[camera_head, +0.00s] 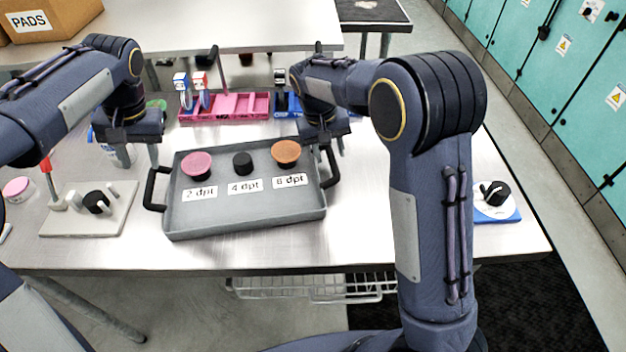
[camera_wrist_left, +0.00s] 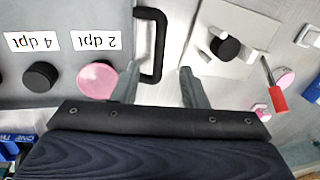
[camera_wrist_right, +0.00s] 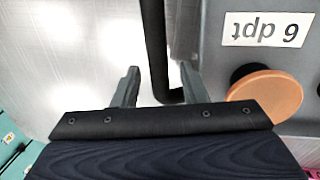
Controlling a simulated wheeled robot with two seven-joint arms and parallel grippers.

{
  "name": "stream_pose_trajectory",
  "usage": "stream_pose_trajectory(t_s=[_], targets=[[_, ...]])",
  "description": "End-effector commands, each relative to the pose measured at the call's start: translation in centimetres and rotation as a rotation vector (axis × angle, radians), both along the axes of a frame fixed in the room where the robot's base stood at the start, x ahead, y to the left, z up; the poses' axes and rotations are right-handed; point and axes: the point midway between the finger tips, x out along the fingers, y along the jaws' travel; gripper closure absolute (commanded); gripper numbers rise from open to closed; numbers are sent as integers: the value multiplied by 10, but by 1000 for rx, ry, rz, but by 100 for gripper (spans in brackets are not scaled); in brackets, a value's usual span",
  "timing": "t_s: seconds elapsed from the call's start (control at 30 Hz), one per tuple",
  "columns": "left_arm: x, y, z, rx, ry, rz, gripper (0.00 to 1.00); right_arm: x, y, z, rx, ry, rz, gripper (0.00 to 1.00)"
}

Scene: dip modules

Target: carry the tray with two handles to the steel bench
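The grey tray (camera_head: 243,212) stands on a steel-topped table and carries a pink, a black and an orange round piece behind labels 2 dpt, 4 dpt and 6 dpt. Its black left handle (camera_head: 152,188) also shows in the left wrist view (camera_wrist_left: 159,45). My left gripper (camera_wrist_left: 155,85) is open above that handle, with the handle's end between the spread fingers. The right handle (camera_head: 331,166) shows in the right wrist view (camera_wrist_right: 154,45). My right gripper (camera_wrist_right: 159,80) is open, with fingers on either side of that handle. Whether either gripper touches a handle I cannot tell.
A white plate with a black knob (camera_head: 90,208) lies left of the tray. A pink rack (camera_head: 225,108) stands behind it. A blue-based dial (camera_head: 494,199) sits at right. Another steel-topped table (camera_head: 190,30) with a PADS box (camera_head: 48,18) is at the back.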

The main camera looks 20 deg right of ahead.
Motion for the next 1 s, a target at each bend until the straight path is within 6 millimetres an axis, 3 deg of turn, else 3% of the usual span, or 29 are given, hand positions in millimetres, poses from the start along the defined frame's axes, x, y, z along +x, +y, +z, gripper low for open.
stream_pose_trajectory(t_s=[0.1,0.27,0.7,1.0], targets=[[0,-3,13,-1,-2,0,61,0,0,0,0,0,0,61],[-1,-4,19,0,0,-1,61,1,2,7,1,-2,0,61],[-1,-4,19,0,1,-1,61,3,18,91,0,-5,1,61],[-1,-4,18,0,1,-1,61,2,23,117,0,-1,0,61]])
